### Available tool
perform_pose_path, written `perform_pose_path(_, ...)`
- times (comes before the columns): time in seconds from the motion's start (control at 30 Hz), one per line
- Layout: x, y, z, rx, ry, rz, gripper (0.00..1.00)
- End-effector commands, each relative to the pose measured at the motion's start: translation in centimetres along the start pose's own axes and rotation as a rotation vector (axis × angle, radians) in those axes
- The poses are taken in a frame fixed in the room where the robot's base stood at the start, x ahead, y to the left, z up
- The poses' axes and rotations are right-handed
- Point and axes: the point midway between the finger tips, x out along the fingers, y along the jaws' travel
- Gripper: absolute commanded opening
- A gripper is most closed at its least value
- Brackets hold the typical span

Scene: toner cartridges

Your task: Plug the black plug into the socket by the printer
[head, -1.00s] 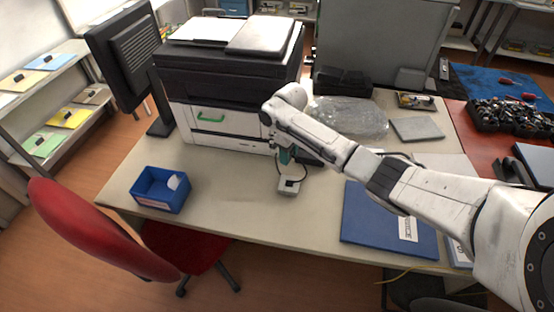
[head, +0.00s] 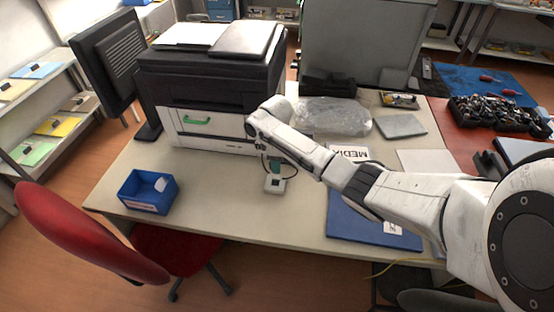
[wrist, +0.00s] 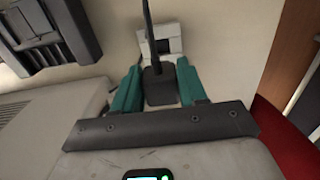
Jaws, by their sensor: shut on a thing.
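My gripper (wrist: 159,88) has teal fingers and is shut on the black plug (wrist: 159,86), with its black cable rising from it. A white socket block (wrist: 160,35) with a dark face sits just beyond the plug in the wrist view. The plug overlaps the block's near edge there; I cannot tell whether they touch. In the head view the socket block (head: 275,185) stands on the desk in front of the printer (head: 215,90), with my gripper (head: 274,166) right above it. The plug is too small to make out there.
A blue bin (head: 148,192) stands at the desk's left, and a monitor (head: 105,62) behind it. A clear plastic bag (head: 333,115) and a blue folder (head: 350,224) lie to the right. A red chair (head: 80,235) is at the front. Desk between bin and socket is clear.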

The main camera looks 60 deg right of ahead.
Motion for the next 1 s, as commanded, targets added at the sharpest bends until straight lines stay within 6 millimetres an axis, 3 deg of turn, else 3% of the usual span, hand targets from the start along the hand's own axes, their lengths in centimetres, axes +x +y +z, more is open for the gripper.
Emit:
perform_pose_path(0.6,4.8,0.0,-0.1,0.000,0.001,0.001,0.11)
perform_pose_path(1.0,6.5,0.0,-0.2,0.001,0.002,0.000,0.11)
